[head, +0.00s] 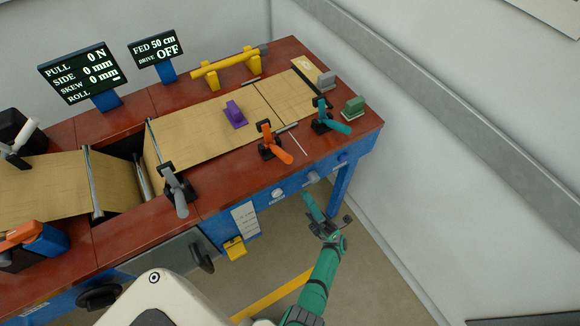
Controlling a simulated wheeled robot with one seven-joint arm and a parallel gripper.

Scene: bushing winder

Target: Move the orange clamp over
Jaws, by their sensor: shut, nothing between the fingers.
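The orange clamp (267,135) stands on the front part of the red tabletop, beside the near edge of the tan sheet (195,131). It has a dark base, and its orange handle points toward the front right. My gripper (328,228) is at the end of my green arm, in front of the table, below and to the right of the orange clamp. It is shut and empty, clear of the clamp. Its fingertips are small and hard to make out.
A teal clamp (330,121) stands just right of the orange one, and a grey clamp (177,186) stands left. A purple block (235,114) lies on the sheet. Green (353,107) and grey (326,81) blocks are at the right end. Knobs line the blue front; floor right of it is free.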

